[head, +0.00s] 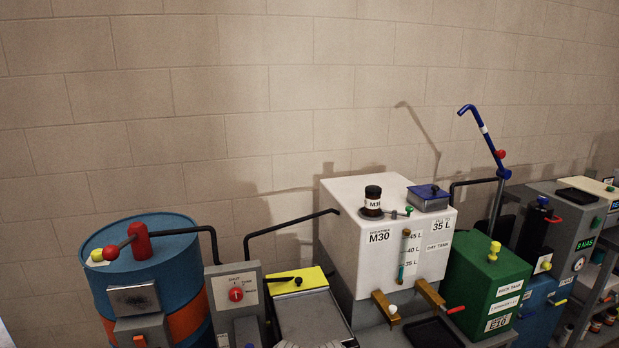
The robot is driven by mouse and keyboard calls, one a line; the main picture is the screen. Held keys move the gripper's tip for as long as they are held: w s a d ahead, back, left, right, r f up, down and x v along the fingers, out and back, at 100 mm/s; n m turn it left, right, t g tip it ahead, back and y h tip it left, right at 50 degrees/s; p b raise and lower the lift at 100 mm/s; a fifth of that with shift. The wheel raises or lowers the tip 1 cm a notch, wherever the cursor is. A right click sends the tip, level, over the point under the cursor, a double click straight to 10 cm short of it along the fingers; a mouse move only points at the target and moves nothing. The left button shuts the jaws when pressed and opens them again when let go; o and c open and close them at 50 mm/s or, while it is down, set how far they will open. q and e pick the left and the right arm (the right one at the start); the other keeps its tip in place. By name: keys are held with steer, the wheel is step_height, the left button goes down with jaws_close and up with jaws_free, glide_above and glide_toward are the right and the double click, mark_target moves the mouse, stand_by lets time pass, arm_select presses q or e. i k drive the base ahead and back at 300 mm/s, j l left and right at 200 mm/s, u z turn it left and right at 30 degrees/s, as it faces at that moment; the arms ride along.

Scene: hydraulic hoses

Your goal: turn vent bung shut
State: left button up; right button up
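No label in the head view names a vent bung, so I cannot tell which fitting it is. A yellow T-shaped knob (494,250) stands upright on the green rack tank (488,284). A small green knob (409,211) is on the white M30 day tank (345,225). Whether any of these is open or shut cannot be seen. Neither of my grippers shows clearly in this view.
A red-capped pump (141,242) and black pipes stand among the tanks. A blue hand pump (485,130) rises at the right. A dark jar (373,200) and blue-lidded box (428,198) sit on the white tank. The wall above is clear.

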mark_target(95, 254)
steer(key=u, duration=1.3)
steer(key=i+j+z, duration=0.2)
steer(key=k+l, duration=0.05)
